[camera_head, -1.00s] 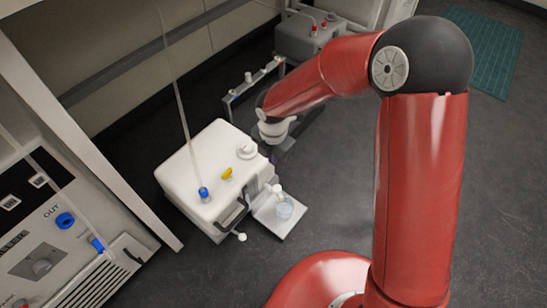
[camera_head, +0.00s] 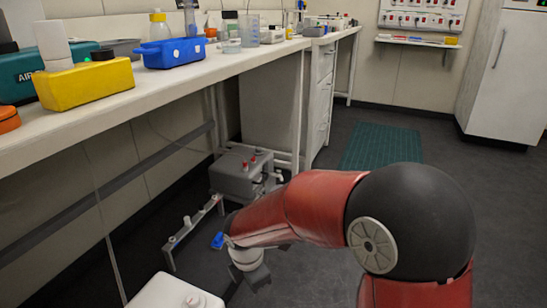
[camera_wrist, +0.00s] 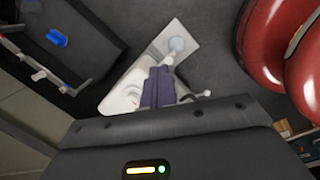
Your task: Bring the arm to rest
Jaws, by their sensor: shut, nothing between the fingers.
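My red arm reaches from the lower right of the head view toward the left, bent at a black elbow. My gripper (camera_head: 257,280) hangs at its end, low over the floor, to the right of the white container (camera_head: 172,293). In the wrist view the fingers of my gripper (camera_wrist: 158,88) are together with nothing between them. The white container (camera_wrist: 122,97) lies beyond the fingers, partly hidden by them.
A grey container (camera_head: 240,175) with red caps stands under the bench (camera_head: 160,98). A low rail stand (camera_head: 190,232) is left of my gripper. The bench holds bottles and a blue tray (camera_head: 173,53). Open floor and a green mat (camera_head: 380,148) lie toward the back.

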